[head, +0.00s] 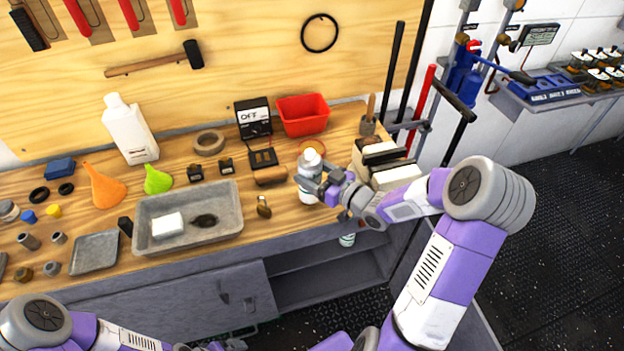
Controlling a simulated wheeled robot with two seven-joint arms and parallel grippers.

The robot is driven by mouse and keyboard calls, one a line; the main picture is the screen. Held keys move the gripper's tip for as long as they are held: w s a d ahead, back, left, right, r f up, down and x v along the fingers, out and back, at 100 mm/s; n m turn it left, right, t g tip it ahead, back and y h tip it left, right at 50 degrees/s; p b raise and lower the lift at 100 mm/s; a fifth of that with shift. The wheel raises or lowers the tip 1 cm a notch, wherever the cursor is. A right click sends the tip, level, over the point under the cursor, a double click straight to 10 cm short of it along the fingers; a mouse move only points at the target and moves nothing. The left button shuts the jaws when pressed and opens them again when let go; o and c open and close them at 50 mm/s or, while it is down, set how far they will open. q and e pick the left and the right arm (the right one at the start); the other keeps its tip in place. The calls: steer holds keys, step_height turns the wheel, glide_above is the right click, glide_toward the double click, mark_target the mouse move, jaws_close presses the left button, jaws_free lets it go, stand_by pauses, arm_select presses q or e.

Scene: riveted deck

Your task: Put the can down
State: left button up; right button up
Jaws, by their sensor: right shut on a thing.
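The can (309,168) is white and grey with a rounded top and stands upright near the front edge of the workbench (185,259). My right gripper (318,186) comes in from the right and is shut on the can's side, hiding part of it. I cannot tell whether the can's base touches the bench top or hangs just above it. My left gripper (232,344) is low at the bottom edge, in front of the bench and mostly cut off. Its fingers are too unclear to read.
Left of the can are a padlock (264,207) and a grey tray (147,210). Behind are a wooden-backed brush (270,176), a red bin (303,116) and a meter (253,117). Pale blocks (397,176) crowd the right. Little bench is free around the can.

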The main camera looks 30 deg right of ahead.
step_height(320, 180, down, 2)
steer(key=shift+f, duration=0.1)
steer(key=shift+r, duration=0.2)
steer(key=shift+f, duration=0.1)
steer(key=shift+f+b, duration=0.15)
steer(key=shift+b, duration=0.2)
steer(key=o, duration=1.3)
